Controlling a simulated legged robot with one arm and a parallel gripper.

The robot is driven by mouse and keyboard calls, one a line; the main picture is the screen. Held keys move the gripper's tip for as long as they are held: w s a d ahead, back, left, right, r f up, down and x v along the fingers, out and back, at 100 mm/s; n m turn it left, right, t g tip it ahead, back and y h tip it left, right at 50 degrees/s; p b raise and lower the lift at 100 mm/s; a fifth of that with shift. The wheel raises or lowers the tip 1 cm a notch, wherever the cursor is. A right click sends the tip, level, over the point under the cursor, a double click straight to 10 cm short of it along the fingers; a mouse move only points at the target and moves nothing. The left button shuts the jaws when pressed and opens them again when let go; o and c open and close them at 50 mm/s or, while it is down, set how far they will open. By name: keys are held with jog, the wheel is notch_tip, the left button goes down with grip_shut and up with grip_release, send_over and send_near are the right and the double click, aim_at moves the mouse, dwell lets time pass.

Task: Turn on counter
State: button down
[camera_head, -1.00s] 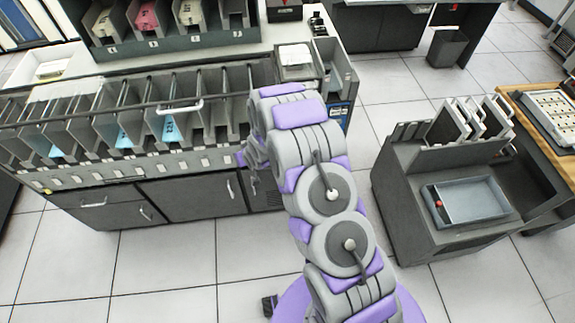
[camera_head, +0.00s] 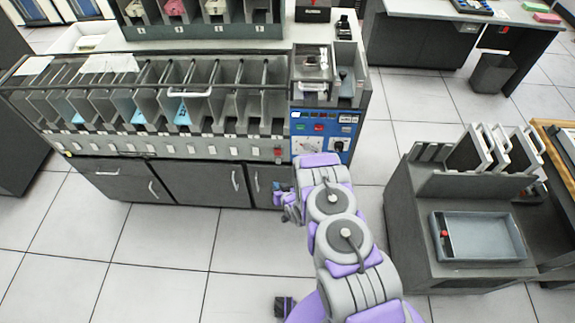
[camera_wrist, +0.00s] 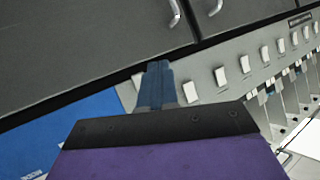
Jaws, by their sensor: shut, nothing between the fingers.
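I cannot tell which control is the counter's. My gripper (camera_head: 284,205) is low in front of the machine's lower right cabinet, below the panel, partly hidden behind my arm. In the wrist view my gripper (camera_wrist: 158,70) is shut and empty, its blue fingers in front of the grey label strip and dark cabinet edge. Part of the blue panel (camera_wrist: 75,125) shows at the left there; its controls are out of that view.
The sorting machine has a row of open bins (camera_head: 150,100) and a small red switch (camera_head: 278,153) on its front strip. A dark cart with a grey tray (camera_head: 480,237) stands to the right. Clear tiled floor (camera_head: 170,250) lies in front of the machine.

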aim_at(278, 161)
jog(key=shift+s+a+f, duration=0.1)
jog(key=shift+a+f, duration=0.1)
jog(key=shift+a, duration=0.05)
jog(key=shift+d, duration=0.1)
jog(key=w+b, duration=0.1)
jog(key=w, duration=0.2)
jog(key=w+b, duration=0.1)
jog(key=w, duration=0.2)
jog(key=w+d+f+b, duration=0.1)
jog(key=w+b, duration=0.1)
jog(key=shift+w, duration=0.4)
jog(key=shift+a, duration=0.25)
jog(key=shift+d, duration=0.15)
jog(key=shift+w, duration=0.1)
dwell(1.4)
